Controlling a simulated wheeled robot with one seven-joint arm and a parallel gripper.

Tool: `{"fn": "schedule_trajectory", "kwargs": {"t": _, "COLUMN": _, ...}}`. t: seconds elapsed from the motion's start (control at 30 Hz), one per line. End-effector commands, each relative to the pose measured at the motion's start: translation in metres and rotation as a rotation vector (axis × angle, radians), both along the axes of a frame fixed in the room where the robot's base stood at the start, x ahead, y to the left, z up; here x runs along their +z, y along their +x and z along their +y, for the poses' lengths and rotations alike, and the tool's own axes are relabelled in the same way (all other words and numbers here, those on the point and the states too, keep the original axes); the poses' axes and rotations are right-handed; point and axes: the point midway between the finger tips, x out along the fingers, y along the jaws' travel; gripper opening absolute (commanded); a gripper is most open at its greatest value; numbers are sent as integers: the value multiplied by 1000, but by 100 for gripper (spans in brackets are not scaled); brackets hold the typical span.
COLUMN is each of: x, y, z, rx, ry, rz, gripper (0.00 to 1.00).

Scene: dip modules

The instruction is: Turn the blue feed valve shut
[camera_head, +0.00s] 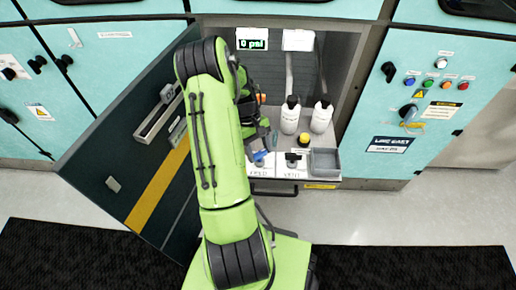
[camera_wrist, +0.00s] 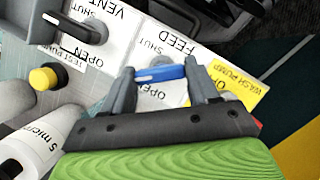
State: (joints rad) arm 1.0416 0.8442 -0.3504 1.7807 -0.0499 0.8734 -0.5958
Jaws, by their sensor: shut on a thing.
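The blue feed valve handle (camera_wrist: 160,73) lies between the two fingertips of my gripper (camera_wrist: 159,78) in the wrist view, one finger at each end. My gripper is shut on it. The white FEED plate (camera_wrist: 178,42) has SHUT printed on its far side and OPEN on its near side in this view. The handle lies crosswise between these words; the valve's pivot is not clear. In the head view a bit of the blue handle (camera_head: 259,156) shows beside my gripper (camera_head: 262,145), and my arm hides much around it.
The dark VENT valve (camera_head: 293,157) sits right of the feed valve. Behind are a yellow-capped knob (camera_head: 304,139) and two white bottles (camera_head: 290,115). A grey tray (camera_head: 324,160) is at the right. A display (camera_head: 253,44) reads 0 psi. The open cabinet door (camera_head: 125,165) stands left.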

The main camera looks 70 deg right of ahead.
Motion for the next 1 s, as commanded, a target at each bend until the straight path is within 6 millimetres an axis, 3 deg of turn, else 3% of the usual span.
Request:
{"fn": "schedule_trajectory", "kwargs": {"t": 0.5, "x": 1, "y": -3, "z": -3, "rx": -456, "ry": -3, "rz": -1, "gripper": 29}}
{"fn": "schedule_trajectory", "kwargs": {"t": 1.0, "x": 0, "y": -3, "z": -3, "rx": -660, "ry": -3, "rz": -1, "gripper": 29}}
